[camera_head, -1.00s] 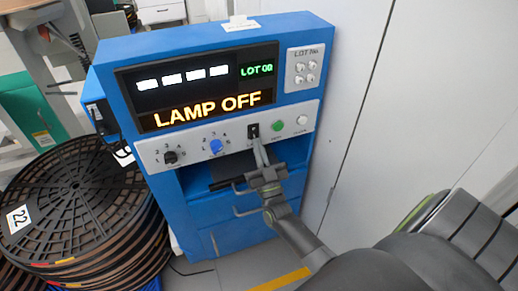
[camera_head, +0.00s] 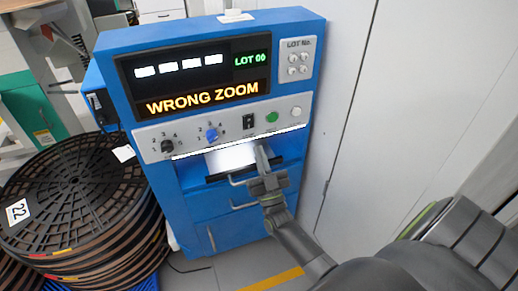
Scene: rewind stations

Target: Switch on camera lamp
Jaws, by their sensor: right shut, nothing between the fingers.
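The blue station (camera_head: 225,186) stands in the middle of the head view. Its display (camera_head: 195,81) reads "WRONG ZOOM" in orange, with "LOT 00" in green above. The black rocker switch (camera_head: 249,121) sits on the white control panel, between the blue knob (camera_head: 211,135) and the green button (camera_head: 272,117). A bright lit strip and a white glow (camera_head: 232,157) show in the recess under the panel. My right gripper (camera_head: 262,155) is shut and empty, just below the switch and apart from it, in front of the recess. My left gripper is not in view.
Stacked black reels (camera_head: 75,190) stand at the left, one tagged 22. A black knob (camera_head: 167,146) and a white button (camera_head: 296,111) are also on the panel. Lot number buttons (camera_head: 298,63) are at the upper right. A white wall (camera_head: 400,90) closes the right side.

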